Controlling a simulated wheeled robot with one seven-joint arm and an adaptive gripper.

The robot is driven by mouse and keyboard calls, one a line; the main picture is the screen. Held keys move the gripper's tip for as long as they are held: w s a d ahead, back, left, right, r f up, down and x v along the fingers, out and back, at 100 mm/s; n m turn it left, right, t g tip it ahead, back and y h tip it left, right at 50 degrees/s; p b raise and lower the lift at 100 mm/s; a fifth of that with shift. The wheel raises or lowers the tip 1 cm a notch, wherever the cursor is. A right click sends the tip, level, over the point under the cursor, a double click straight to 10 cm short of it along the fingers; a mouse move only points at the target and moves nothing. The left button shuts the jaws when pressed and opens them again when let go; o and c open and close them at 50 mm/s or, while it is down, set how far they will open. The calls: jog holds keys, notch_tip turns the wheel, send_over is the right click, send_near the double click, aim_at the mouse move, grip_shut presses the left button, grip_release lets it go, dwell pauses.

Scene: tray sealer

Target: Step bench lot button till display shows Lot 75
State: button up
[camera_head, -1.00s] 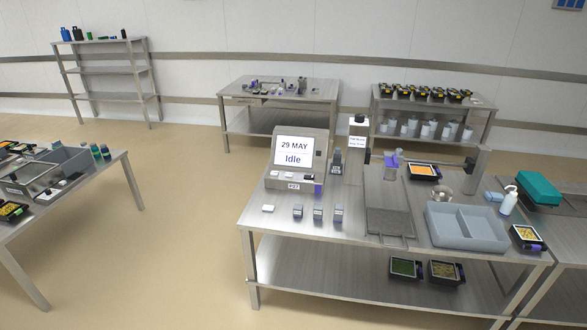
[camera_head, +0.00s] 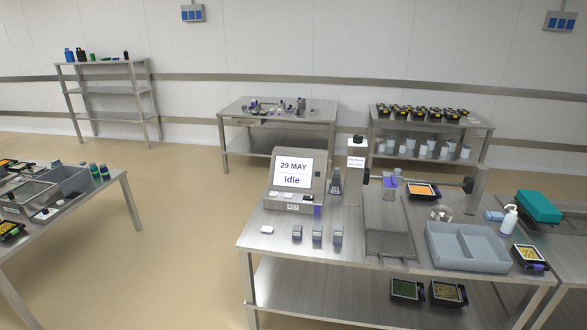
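The bench display (camera_head: 292,173) is the screen of a grey console on the steel bench (camera_head: 345,258). It reads "29 MAY" and "Idle"; no lot number shows on it. Small white buttons (camera_head: 274,195) sit on the console's sloped front below the screen, above a small label plate (camera_head: 292,207). A darker spot shows to the right of the screen. Which of these is the lot button I cannot tell at this size. My gripper is not in view.
Several small grey blocks (camera_head: 317,234) and a white piece (camera_head: 267,229) lie in front of the console. A post with a small white display (camera_head: 356,162) stands to its right. A grey divided bin (camera_head: 468,263) is farther right. The floor (camera_head: 185,240) left of the bench is clear.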

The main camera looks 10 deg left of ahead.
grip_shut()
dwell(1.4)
